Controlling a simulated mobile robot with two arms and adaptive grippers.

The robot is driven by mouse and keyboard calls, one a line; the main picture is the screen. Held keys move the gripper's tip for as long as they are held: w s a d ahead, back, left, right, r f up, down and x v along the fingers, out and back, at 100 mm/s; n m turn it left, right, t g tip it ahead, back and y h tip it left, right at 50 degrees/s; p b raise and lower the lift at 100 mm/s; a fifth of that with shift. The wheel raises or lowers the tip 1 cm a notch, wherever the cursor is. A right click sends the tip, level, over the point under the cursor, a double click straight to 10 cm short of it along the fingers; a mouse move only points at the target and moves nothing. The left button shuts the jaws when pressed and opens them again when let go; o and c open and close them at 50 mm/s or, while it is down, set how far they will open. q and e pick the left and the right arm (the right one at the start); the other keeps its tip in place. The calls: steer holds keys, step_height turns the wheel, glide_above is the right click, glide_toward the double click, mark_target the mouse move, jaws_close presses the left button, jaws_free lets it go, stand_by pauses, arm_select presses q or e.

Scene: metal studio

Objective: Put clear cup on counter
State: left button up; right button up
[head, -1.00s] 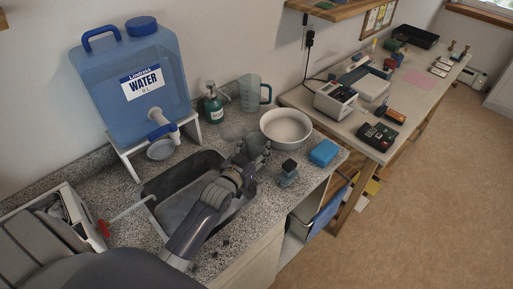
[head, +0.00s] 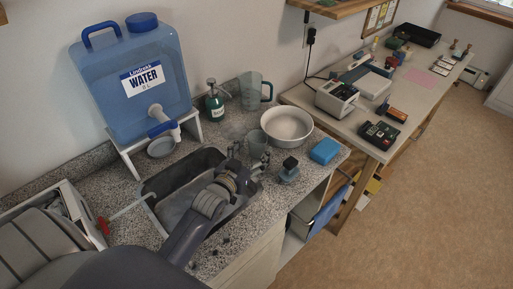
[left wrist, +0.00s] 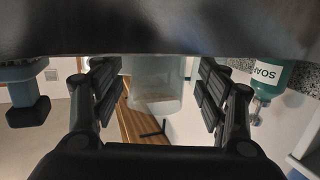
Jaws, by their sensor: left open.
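The clear cup (head: 257,143) is a small, grey-tinted see-through cup. It appears to stand upright on the speckled counter (head: 262,205), behind the sink's right end and left of the white bowl. My left gripper (head: 247,161) is open just in front of the cup, with its fingers spread. In the left wrist view the scene is upside down, and the cup (left wrist: 157,85) shows between the open fingers (left wrist: 158,95), with clear gaps at both sides. The cup's lower part is partly hidden by the gripper in the head view. My right gripper is out of view.
The sink (head: 172,185) lies under my left arm. A water jug (head: 140,95) stands at the left.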

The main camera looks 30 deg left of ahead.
mark_target(253, 151)
arm_select(q)
steer(key=shift+s+r, duration=0.15)
steer(key=shift+s, duration=0.85)
steer(key=shift+s+r, duration=0.15)
steer(key=shift+s, duration=0.85)
